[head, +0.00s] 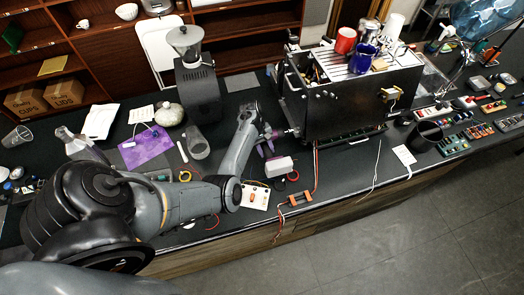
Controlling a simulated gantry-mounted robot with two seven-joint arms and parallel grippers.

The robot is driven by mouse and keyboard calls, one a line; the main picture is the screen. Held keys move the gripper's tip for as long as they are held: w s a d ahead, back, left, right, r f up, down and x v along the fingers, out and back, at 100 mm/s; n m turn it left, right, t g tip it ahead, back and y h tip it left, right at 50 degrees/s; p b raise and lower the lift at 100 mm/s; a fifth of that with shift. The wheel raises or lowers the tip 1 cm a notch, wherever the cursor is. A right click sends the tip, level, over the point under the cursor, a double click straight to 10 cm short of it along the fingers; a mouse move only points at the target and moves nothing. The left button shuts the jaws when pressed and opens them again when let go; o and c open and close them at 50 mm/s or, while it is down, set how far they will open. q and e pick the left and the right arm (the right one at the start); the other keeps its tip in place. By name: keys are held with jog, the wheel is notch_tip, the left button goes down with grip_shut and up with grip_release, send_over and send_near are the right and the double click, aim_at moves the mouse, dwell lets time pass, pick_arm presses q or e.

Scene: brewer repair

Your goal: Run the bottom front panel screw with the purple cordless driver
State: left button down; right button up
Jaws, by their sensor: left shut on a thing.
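The purple cordless driver (269,146) is at the left side of the brewer, over the counter. My left gripper (263,132) is shut on the driver, with its arm reaching in from the lower left. The driver's nose points right toward the lower part of the dark brewer (340,108), close to its left face. The bottom panel screw is too small to make out, and I cannot tell whether the bit touches it. My right gripper is not in view.
A grinder (196,85) stands behind my arm. Cups stand on the brewer; small parts fill the right.

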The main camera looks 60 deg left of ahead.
pick_arm(q)
jog(key=shift+w+r, duration=0.15)
jog(key=shift+w, duration=0.25)
jog(key=shift+r+p, duration=0.1)
jog(key=shift+p, duration=0.2)
dwell(0.4)
jog(key=shift+w+d, duration=0.1)
jog(key=shift+w, duration=0.3)
dwell(0.5)
jog(key=shift+w+d, duration=0.1)
jog(key=shift+w, duration=0.3)
dwell(0.5)
jog(key=shift+w, duration=0.15)
dwell(0.5)
jog(key=shift+w+p, duration=0.1)
jog(key=shift+p, duration=0.2)
dwell(0.9)
